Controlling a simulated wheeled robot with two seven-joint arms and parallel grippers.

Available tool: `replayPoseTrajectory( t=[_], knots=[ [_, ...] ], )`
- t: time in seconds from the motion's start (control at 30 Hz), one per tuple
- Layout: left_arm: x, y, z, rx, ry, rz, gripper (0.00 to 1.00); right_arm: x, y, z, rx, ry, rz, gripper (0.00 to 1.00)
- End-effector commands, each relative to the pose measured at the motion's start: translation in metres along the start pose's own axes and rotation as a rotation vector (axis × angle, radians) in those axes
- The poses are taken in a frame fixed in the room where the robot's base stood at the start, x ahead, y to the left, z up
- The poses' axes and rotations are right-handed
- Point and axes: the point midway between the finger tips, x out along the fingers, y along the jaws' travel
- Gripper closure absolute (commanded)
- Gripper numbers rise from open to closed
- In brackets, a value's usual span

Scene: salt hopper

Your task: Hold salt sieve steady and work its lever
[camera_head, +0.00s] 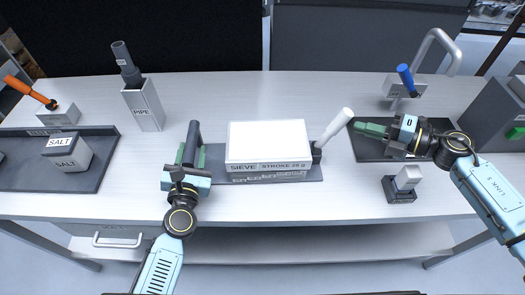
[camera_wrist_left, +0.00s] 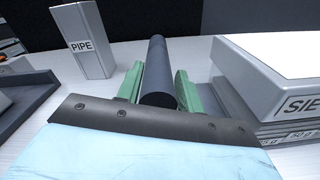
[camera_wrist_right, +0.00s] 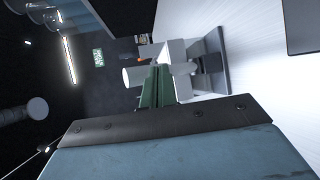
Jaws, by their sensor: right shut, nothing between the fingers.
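The sieve (camera_head: 268,150) is a pale box on a dark base, labelled SIEVE STROKE 25 g. It also shows at the right of the left wrist view (camera_wrist_left: 270,85). A dark round bar (camera_wrist_left: 158,75) stands out at its left side. My left gripper (camera_head: 190,155) is open around this bar, one green finger on each side, with narrow gaps visible. The sieve's white lever (camera_head: 334,127) leans up and right from its right side. My right gripper (camera_head: 362,129) is shut and empty, to the right of the lever and apart from it. The lever's end shows beyond its fingers in the right wrist view (camera_wrist_right: 130,76).
A dark tray (camera_head: 90,181) with a SALT block (camera_head: 66,152) is at left. A PIPE holder (camera_head: 144,106) stands behind my left gripper. A dark mat (camera_head: 370,152) lies under my right gripper, with a small stand (camera_head: 400,192) in front. The table front centre is clear.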

Motion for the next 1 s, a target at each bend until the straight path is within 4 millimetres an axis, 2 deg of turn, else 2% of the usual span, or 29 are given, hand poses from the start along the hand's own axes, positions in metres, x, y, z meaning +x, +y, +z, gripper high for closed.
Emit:
replayPoseTrajectory(
  t=[0.1, 0.37, 0.47, 0.57, 0.9, 1.0],
  knots=[
    [0.001, 0.001, 0.002, 0.0, -0.005, 0.004, 0.5, 0.0, 0.0, 0.0, 0.0, 0.0, 0.0, 1.0],
    [0.001, 0.003, 0.004, 0.0, -0.009, 0.008, 0.5, 0.0, 0.0, 0.0, 0.0, 0.0, 0.0, 1.0],
    [-0.006, 0.002, 0.004, 0.001, -0.008, 0.008, 0.5, 0.0, 0.0, 0.0, 0.0, 0.0, 0.0, 1.0],
    [-0.021, 0.002, 0.003, 0.001, -0.007, 0.007, 0.5, 0.0, 0.0, 0.0, 0.0, 0.0, 0.0, 1.0],
    [-0.091, 0.001, 0.002, 0.002, -0.006, 0.004, 0.5, 0.0, 0.001, 0.0, 0.0, 0.0, 0.0, 1.0],
    [-0.105, 0.001, 0.003, 0.001, -0.007, 0.004, 0.5, 0.0, 0.001, 0.0, 0.0, 0.0, 0.0, 1.0]
  ],
)
